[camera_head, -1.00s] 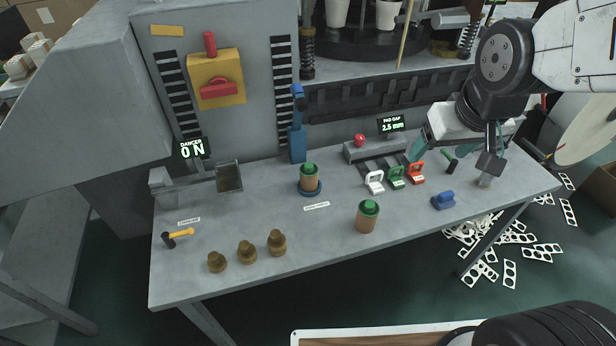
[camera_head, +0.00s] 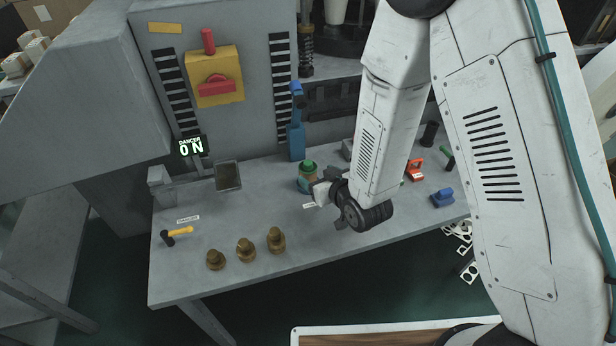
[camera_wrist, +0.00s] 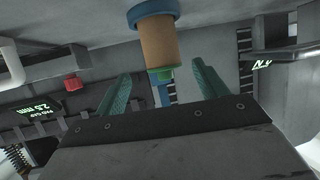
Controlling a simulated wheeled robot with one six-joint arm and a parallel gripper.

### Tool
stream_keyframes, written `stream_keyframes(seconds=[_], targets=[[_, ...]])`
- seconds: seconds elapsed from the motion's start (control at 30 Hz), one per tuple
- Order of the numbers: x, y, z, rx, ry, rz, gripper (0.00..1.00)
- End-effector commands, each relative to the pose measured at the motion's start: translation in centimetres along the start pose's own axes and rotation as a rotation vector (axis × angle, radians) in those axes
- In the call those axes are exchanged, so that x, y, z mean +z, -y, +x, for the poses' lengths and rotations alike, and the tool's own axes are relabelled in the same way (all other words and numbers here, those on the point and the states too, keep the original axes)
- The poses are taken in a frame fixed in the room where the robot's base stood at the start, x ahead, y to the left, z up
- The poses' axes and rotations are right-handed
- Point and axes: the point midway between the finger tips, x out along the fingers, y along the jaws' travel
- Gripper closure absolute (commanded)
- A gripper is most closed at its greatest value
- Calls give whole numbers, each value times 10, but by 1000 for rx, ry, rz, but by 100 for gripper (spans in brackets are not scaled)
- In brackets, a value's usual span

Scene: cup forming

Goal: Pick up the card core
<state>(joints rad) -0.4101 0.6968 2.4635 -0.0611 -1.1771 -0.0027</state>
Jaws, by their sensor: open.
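A brown card core (camera_head: 310,172) with a green top stands upright on the table, partly covered by my gripper (camera_head: 317,189). In the wrist view the core (camera_wrist: 160,42) appears upside down, with its blue round base (camera_wrist: 153,13) at the top edge. My gripper's two teal fingers (camera_wrist: 162,72) are spread and empty. The core's green end lies between their tips in the picture, and I see no contact. A second core with a green top, seen earlier nearer the front, is hidden behind my arm.
Several brass-coloured stepped pieces (camera_head: 246,250) stand at the table's front. A yellow-handled tool (camera_head: 179,232) lies at the left, a grey bin (camera_head: 228,176) behind. A blue bottle-like post (camera_head: 296,141) stands behind the core. A red clip (camera_head: 415,170) and blue block (camera_head: 442,197) are at right.

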Motion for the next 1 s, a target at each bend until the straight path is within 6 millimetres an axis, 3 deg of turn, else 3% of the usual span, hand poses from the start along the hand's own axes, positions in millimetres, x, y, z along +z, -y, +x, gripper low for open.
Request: stream_keyframes(seconds=[0.17,0.63,0.93,0.97,1.0], targets=[[5,5,11,-9,-21,-2,28],[2,4,72,-7,-20,-1,28],[2,4,79,-7,-19,-1,28],[2,4,79,-7,-20,-1,31],[2,4,79,-7,-20,-1,42]])
